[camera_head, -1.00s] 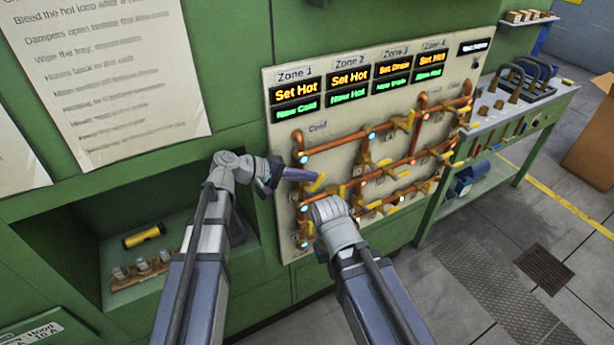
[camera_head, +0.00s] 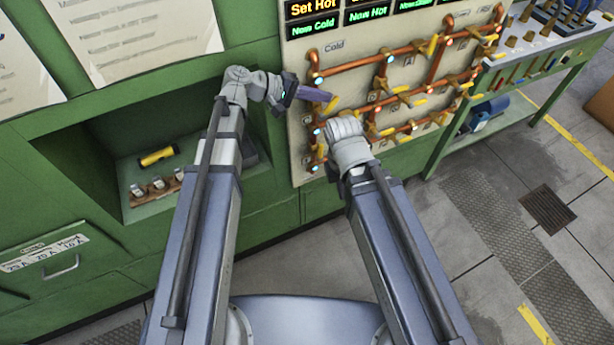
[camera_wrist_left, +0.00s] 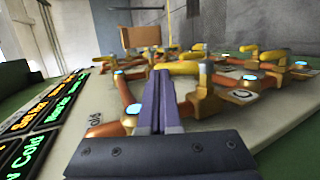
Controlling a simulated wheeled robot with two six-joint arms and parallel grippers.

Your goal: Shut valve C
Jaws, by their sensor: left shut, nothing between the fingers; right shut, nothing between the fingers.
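The valve panel (camera_head: 297,75) carries copper pipes with several yellow-handled valves. In the left wrist view, a plate marked C (camera_wrist_left: 241,95) sits beside a copper fitting (camera_wrist_left: 205,78). A yellow lever (camera_wrist_left: 182,68) extends left from that fitting, just beyond my fingertips. My left gripper (camera_head: 331,96) is shut and empty, at a yellow lever (camera_head: 332,104) on the panel's left side; its purple fingers also show in the left wrist view (camera_wrist_left: 161,82). I cannot tell whether they touch. My right arm's wrist (camera_head: 347,137) is in front of the lower left pipes; its fingers are hidden behind it.
A green recess (camera_head: 110,160) at left holds a yellow cylinder (camera_head: 157,157) and small jars. A green workbench (camera_head: 470,105) with tools stands right of the panel. Grey floor (camera_head: 440,255) is open at lower right, with a dark grate (camera_head: 548,207).

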